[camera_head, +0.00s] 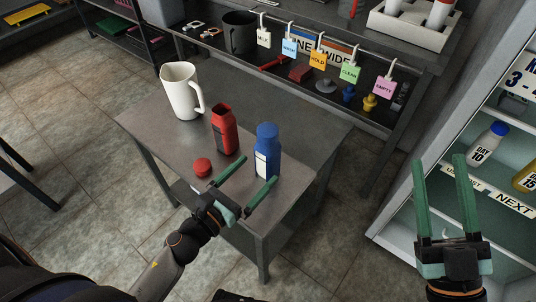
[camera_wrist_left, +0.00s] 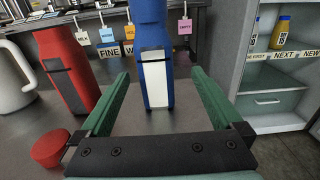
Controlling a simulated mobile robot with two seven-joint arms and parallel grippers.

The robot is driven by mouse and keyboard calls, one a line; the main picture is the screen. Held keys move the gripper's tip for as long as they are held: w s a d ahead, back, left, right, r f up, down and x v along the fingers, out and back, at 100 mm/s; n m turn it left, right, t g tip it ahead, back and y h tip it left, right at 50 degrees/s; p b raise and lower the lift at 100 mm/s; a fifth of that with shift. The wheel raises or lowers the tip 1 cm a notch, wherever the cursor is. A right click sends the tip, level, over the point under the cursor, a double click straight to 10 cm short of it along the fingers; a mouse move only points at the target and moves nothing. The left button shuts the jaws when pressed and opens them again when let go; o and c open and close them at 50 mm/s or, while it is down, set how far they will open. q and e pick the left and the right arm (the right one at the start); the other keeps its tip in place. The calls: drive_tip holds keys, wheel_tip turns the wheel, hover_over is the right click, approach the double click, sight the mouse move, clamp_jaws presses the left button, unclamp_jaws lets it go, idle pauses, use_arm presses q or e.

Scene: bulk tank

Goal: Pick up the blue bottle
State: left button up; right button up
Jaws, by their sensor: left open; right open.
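The blue bottle (camera_head: 267,153) stands upright on the small grey table, with a blue cap and a white label facing me. In the left wrist view the blue bottle (camera_wrist_left: 154,55) stands just ahead of and between the green fingers, its top cut off. My left gripper (camera_head: 252,182) is open and empty in front of the bottle, with its fingers pointing toward it. It also shows in the left wrist view (camera_wrist_left: 156,85). My right gripper (camera_head: 447,165) is open and empty at the right, away from the table, near the shelf cabinet.
A red open bottle (camera_head: 224,130) stands left of the blue bottle, with a red cap (camera_head: 202,167) beside it. A white jug (camera_head: 182,92) stands further back on the table (camera_head: 158,128). A bench (camera_head: 300,45) with hanging tags is behind. An open cabinet (camera_head: 412,205) is right.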

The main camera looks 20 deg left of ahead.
sight(260, 163)
use_arm(q)
drive_tip(key=shift+w+d, duration=0.15)
drive_tip(key=shift+w, duration=0.4)
drive_tip(key=shift+a+p+x, duration=0.15)
drive_tip(key=shift+p+x, duration=0.05)
drive_tip(key=shift+x, duration=1.1)
drive_tip(key=shift+a+p+x, duration=0.2)
drive_tip(key=shift+x, duration=1.1)
use_arm(e)
drive_tip(key=shift+w+d+f+m+g+h, duration=0.1)
drive_tip(key=shift+w+f+m+g+h, duration=0.25)
drive_tip(key=shift+f, duration=0.45)
drive_tip(key=shift+w+d+f+m+g+h, duration=0.1)
drive_tip(key=shift+w+f+m+g+h, duration=0.2)
drive_tip(key=shift+f+h, duration=0.4)
drive_tip(key=shift+w+d+f+m+g+h, duration=0.15)
drive_tip(key=shift+w+f+m+h, duration=0.25)
drive_tip(key=shift+f, duration=0.5)
use_arm(q)
drive_tip(key=shift+w+f, duration=0.1)
use_arm(e)
drive_tip(key=shift+a, duration=0.1)
use_arm(q)
clamp_jaws()
